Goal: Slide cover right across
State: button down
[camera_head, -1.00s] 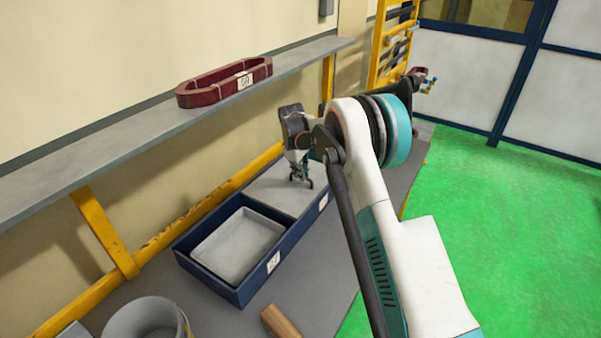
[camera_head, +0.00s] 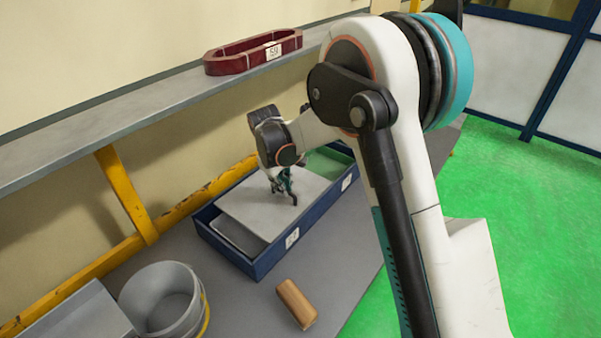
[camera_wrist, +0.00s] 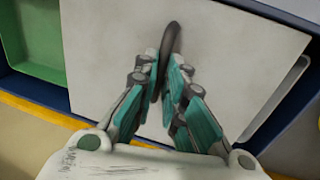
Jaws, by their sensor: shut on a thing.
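A flat light-grey cover (camera_head: 255,212) lies across the blue two-compartment box (camera_head: 268,260). It covers most of the left compartment and part of the right one. My gripper (camera_head: 290,192) is over the cover. In the wrist view the fingers (camera_wrist: 167,68) are closed around a dark upright handle (camera_wrist: 174,36) on the cover (camera_wrist: 230,60). A grey tray (camera_head: 237,236) shows in a strip at the box's left end. A green tray (camera_head: 328,164) shows in the right compartment, and also at the left of the wrist view (camera_wrist: 38,40).
A dark-red ring-shaped part (camera_head: 255,58) with a label sits on the shelf (camera_head: 160,103) above. A yellow frame post (camera_head: 127,195) stands behind the bench.

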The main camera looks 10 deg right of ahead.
send_over(266, 214)
jog(key=shift+b, duration=0.3)
jog(key=c, duration=1.7)
grip_release()
jog(key=shift+s, duration=0.1)
jog(key=shift+o, duration=0.2)
notch_tip(266, 214, up, 12)
jog(key=s+a, duration=0.1)
jog(key=shift+s+a, duration=0.3)
jog(key=shift+a, duration=0.05)
jog(key=shift+f, duration=0.1)
